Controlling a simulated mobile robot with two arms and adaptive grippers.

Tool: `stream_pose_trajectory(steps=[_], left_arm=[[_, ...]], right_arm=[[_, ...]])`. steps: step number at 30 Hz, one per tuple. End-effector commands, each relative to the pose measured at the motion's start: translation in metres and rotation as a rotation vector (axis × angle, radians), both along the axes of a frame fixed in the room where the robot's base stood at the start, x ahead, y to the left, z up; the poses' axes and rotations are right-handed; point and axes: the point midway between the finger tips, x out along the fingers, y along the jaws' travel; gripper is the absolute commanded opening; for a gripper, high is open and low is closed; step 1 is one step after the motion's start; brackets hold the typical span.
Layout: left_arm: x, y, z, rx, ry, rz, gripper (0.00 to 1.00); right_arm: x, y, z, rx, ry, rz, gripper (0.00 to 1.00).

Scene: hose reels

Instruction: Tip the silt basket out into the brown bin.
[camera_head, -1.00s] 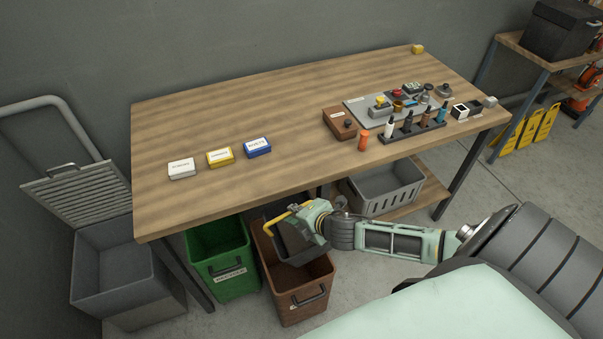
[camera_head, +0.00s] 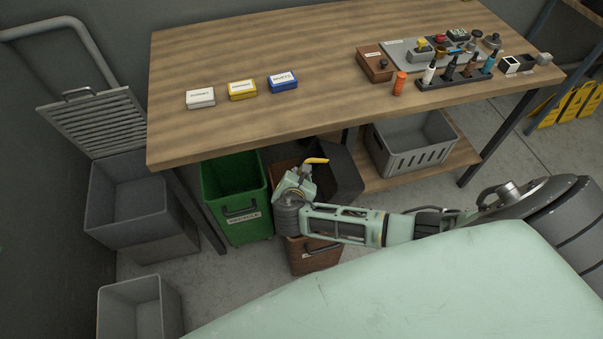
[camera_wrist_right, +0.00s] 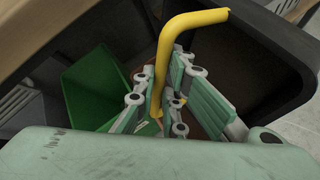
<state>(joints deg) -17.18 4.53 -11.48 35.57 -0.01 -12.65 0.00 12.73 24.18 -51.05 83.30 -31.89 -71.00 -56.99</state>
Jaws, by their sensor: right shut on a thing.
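The silt basket (camera_head: 337,178) is a dark box with a yellow handle (camera_head: 316,160). It is tilted and sits beyond my right gripper, over the back right of the brown bin (camera_head: 313,257), below the table's front edge. My right gripper (camera_head: 297,178) is shut on the yellow handle; in the right wrist view the gripper (camera_wrist_right: 160,105) closes around the bar. There the basket's dark inside (camera_wrist_right: 238,65) shows at the right; I cannot make out any silt. My arm and the basket hide much of the brown bin's mouth. My left gripper is not in view.
The green bin (camera_head: 235,190) stands just left of the brown bin. A grey drain box (camera_head: 140,215) and a smaller grey bin (camera_head: 140,308) stand further left. The wooden table (camera_head: 300,105) overhangs behind. A grey crate (camera_head: 412,145) sits on the lower shelf to the right.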

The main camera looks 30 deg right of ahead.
Motion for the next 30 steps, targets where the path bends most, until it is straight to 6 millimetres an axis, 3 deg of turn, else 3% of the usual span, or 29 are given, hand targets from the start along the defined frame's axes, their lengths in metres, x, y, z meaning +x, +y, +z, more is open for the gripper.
stream_pose_trajectory(steps=[3,18,30], left_arm=[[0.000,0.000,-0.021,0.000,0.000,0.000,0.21],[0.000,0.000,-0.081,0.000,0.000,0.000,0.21],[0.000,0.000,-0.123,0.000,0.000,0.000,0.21]], right_arm=[[0.002,0.004,-0.016,-0.059,0.011,0.002,0.00],[0.005,0.018,-0.053,-0.287,0.066,0.001,0.00],[0.007,0.024,-0.093,-0.601,0.141,0.000,0.00]])
